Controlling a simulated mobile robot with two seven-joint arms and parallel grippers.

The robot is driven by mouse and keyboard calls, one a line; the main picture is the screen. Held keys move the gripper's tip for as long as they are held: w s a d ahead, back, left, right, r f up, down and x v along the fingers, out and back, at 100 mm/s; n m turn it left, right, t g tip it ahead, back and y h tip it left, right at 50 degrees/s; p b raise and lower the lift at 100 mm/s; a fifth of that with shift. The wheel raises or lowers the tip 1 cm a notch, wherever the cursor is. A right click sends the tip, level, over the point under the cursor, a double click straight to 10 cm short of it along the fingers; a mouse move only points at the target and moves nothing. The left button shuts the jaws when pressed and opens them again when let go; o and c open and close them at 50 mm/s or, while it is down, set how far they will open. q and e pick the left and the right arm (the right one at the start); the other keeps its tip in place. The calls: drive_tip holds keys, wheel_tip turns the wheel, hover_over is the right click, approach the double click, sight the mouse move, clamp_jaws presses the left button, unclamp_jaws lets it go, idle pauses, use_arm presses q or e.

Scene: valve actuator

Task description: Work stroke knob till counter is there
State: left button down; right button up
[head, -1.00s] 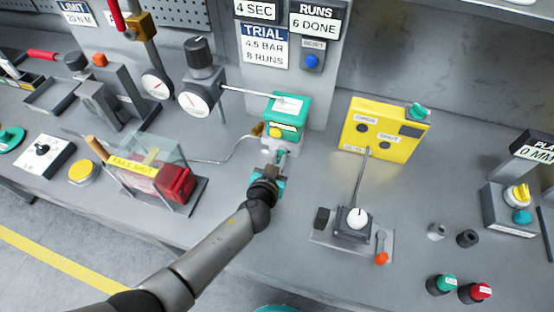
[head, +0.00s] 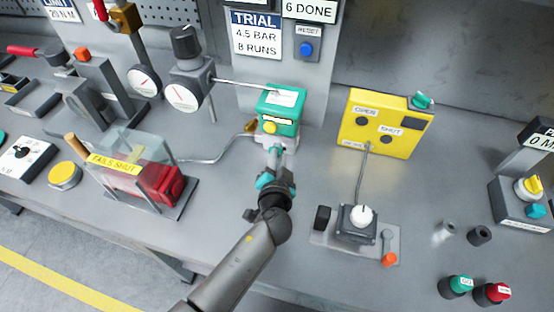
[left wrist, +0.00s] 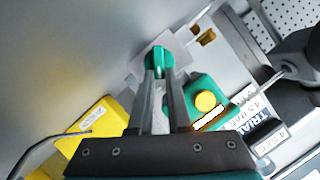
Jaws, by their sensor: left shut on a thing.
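My left gripper (head: 274,166) reaches up to the front of the green actuator box (head: 281,108) with a yellow button. In the left wrist view its fingers (left wrist: 160,78) are shut on a small teal knob (left wrist: 158,56) on a pale plate beside the green box (left wrist: 200,92). I take this as the stroke knob; in the head view the gripper largely hides it. The counter sign (head: 310,10) above reads "6 DONE". The trial sign (head: 256,36) reads "4.5 BAR 8 RUNS". My right gripper is not in view.
A yellow box (head: 385,125) marked OPEN and SHUT stands to the right, with a small switch unit (head: 357,224) in front. Gauges (head: 182,97) and a clear-covered red part (head: 155,183) stand to the left. A blue reset button (head: 306,48) is above.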

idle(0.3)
use_arm(q)
drive_tip(key=c, duration=0.9)
unclamp_jaws()
drive_tip(key=shift+o, duration=0.2)
